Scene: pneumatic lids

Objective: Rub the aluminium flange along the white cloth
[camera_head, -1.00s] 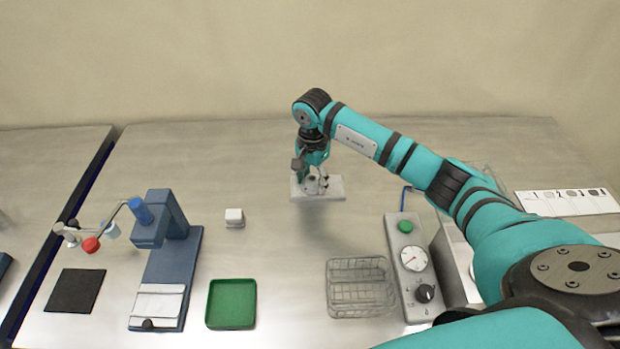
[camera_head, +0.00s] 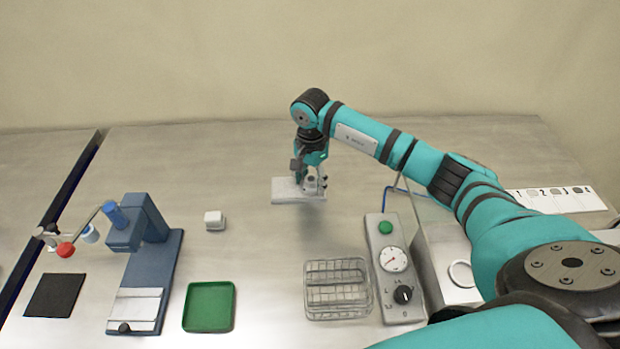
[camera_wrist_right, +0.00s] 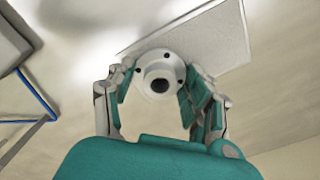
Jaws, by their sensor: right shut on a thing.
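The white cloth (camera_head: 285,191) lies flat on the steel table at the back middle. My right gripper (camera_head: 311,186) points down over the cloth's right end in the head view. In the right wrist view the gripper (camera_wrist_right: 158,98) is shut on the aluminium flange (camera_wrist_right: 150,64), a pale round part with a dark central hole and small holes in its rim. The flange overlaps the edge of the cloth (camera_wrist_right: 222,42) there; whether it touches the cloth is hard to tell. My left gripper is not in view.
A wire basket (camera_head: 338,307) and a control box with gauge and knob (camera_head: 391,258) stand front right. A green tray (camera_head: 209,307), a blue press-like stand (camera_head: 160,263) and a small white block (camera_head: 214,220) are to the left. Table around the cloth is clear.

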